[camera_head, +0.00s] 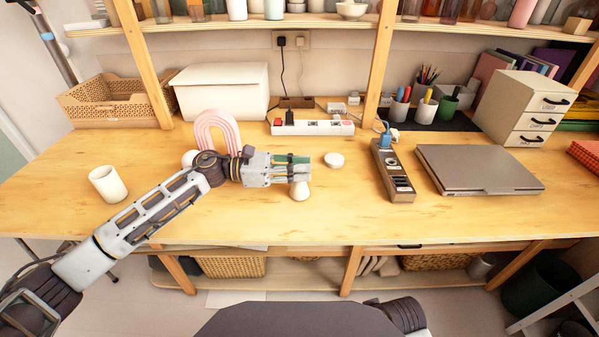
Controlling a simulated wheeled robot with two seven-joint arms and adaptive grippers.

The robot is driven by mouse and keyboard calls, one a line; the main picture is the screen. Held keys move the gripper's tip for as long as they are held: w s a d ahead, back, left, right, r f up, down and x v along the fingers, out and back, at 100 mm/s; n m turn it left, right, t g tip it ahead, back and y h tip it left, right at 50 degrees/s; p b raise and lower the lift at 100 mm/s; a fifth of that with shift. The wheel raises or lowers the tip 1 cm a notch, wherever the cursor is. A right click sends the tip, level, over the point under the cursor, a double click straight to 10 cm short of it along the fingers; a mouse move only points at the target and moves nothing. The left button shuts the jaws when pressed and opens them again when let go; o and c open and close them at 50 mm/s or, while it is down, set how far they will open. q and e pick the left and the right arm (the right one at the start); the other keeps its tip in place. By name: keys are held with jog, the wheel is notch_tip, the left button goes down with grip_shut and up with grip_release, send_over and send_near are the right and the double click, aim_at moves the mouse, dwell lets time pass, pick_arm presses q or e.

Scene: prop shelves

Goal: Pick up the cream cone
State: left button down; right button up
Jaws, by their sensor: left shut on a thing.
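The cream cone (300,191) shows just below the fingers of my left gripper (298,169), over the front middle of the table. Its upper part is hidden by the fingers. My left gripper reaches in from the left and is shut on the cone. Whether the cone's base touches the table cannot be told. A green patch shows at the fingers. My right gripper is not in view.
A pink striped arch (217,130) stands behind my left wrist. A white cup (108,184) is at left, and a low white round piece (334,160) is right of the gripper. The front table is clear.

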pick_arm(q)
notch_tip(320, 180, up, 28)
jog(key=p, duration=0.4)
jog(key=shift+f+p, duration=0.25)
jog(key=shift+p, duration=0.05)
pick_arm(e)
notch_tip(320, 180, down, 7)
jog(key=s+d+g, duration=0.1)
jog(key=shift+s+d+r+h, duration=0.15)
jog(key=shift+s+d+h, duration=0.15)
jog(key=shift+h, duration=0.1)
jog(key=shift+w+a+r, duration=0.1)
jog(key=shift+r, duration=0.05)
